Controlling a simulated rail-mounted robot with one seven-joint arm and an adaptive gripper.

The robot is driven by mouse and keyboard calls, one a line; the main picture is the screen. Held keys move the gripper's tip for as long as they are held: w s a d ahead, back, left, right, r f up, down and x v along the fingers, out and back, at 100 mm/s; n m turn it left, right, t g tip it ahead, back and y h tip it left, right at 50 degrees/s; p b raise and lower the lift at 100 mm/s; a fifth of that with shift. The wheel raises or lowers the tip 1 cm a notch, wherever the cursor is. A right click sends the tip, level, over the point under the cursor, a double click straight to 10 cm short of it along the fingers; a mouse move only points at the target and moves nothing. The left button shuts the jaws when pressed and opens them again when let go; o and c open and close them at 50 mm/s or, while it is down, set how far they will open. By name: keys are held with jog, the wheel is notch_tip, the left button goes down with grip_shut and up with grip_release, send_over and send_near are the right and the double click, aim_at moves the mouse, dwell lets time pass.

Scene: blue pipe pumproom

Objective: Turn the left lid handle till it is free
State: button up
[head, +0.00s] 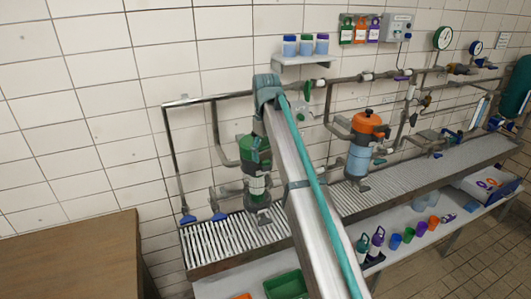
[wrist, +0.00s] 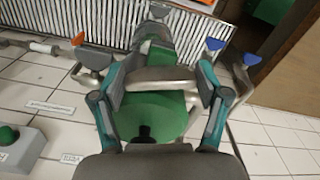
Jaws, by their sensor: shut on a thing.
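The left filter housing has a green lid (wrist: 150,112), which fills the middle of the wrist view; in the head view the lid (head: 248,143) is partly covered by my gripper and arm. A pale grey metal lid handle (wrist: 165,78) crosses above the lid. My gripper (wrist: 161,84) has its teal and grey fingers on either side of this handle, shut on it near its two ends. The right housing, with an orange lid (head: 369,123) and blue body, stands apart from my gripper.
Pipes with valves run along the tiled wall behind. A ribbed grating (head: 212,243) lies under the housings. A shelf with jars (head: 305,46) is above, and a brown wooden cabinet (head: 70,250) stands at the left.

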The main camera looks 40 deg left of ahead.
aim_at(266, 151)
jog(key=shift+n, duration=0.6)
jog(key=o, duration=1.2)
jog(key=shift+c, duration=0.2)
notch_tip(266, 151, up, 12)
